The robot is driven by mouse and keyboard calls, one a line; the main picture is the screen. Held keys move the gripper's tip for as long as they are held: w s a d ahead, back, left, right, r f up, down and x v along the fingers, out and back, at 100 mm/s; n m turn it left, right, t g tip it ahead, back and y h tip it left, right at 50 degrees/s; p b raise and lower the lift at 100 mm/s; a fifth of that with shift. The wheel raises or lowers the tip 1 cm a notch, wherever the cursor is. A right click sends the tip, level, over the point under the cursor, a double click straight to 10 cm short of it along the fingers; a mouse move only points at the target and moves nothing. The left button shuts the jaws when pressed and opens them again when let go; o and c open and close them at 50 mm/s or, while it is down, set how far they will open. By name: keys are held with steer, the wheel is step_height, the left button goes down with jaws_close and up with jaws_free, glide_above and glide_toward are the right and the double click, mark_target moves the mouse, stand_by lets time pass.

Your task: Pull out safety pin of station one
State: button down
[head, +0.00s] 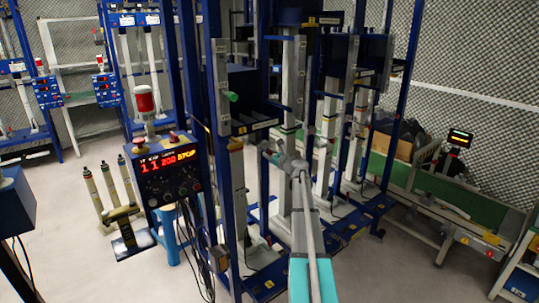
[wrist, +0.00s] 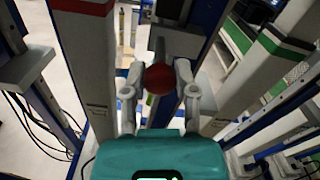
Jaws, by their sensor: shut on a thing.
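A round dark-red knob (wrist: 160,79), seemingly the head of the safety pin, sits between the fingertips in the wrist view. My gripper (wrist: 159,72) is shut on it, with one finger on each side. The knob is too small to make out there. A control box (head: 166,170) with red lit digits hangs left of the uprights.
A red-and-white lamp (head: 144,101) stands over the control box. Several cylinders stand on the floor at left. A green conveyor (head: 440,190) runs at right. Cables hang below the box.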

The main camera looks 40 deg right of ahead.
steer(key=s, duration=0.9)
steer(key=shift+a, duration=0.15)
steer(key=shift+c, duration=1.9)
jaws_free()
steer(key=s, duration=1.2)
